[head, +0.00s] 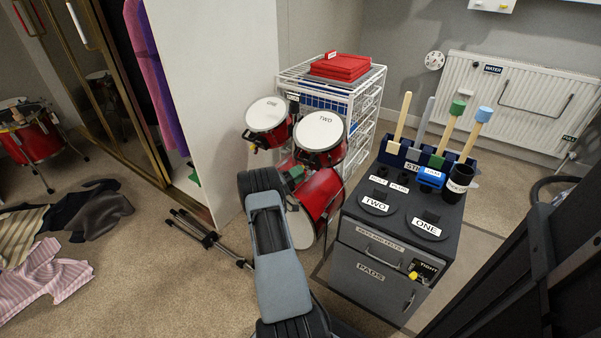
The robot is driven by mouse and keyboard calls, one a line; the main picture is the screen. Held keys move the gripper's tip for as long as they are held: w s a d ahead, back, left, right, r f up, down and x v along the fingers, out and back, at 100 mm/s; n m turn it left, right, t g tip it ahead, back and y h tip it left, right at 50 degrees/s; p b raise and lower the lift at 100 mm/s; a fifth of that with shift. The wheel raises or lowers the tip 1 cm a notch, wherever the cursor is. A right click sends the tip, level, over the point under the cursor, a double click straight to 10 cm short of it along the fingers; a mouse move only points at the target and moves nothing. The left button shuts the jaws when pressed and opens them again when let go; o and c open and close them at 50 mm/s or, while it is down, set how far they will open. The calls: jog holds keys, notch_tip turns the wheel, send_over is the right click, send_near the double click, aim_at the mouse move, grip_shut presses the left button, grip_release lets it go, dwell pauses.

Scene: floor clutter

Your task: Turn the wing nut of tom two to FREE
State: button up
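Tom two (320,130) is a red drum with a white head marked TWO. It sits beside a second red tom (267,114) on the left, above a red bass drum (318,195). I cannot make out a wing nut on tom two. A small yellow part (253,149) shows below the left tom; I cannot tell whether it is a wing nut. Another yellow piece (413,275) sits by a TIGHT label on the dark cabinet's front. My arm rises in front of the drums and hides part of them. My gripper is not in view.
The dark cabinet (390,235) stands right of the drums, bearing pads ONE and TWO, a stick holder and a black cup (458,183). A white wire rack (365,105) stands behind. A folded black stand (205,232) and clothes (45,285) lie on the carpet.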

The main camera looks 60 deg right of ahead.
jog(key=p+v, duration=0.2)
jog(key=v, duration=1.1)
jog(key=shift+d+r, duration=0.1)
jog(key=shift+r, duration=0.1)
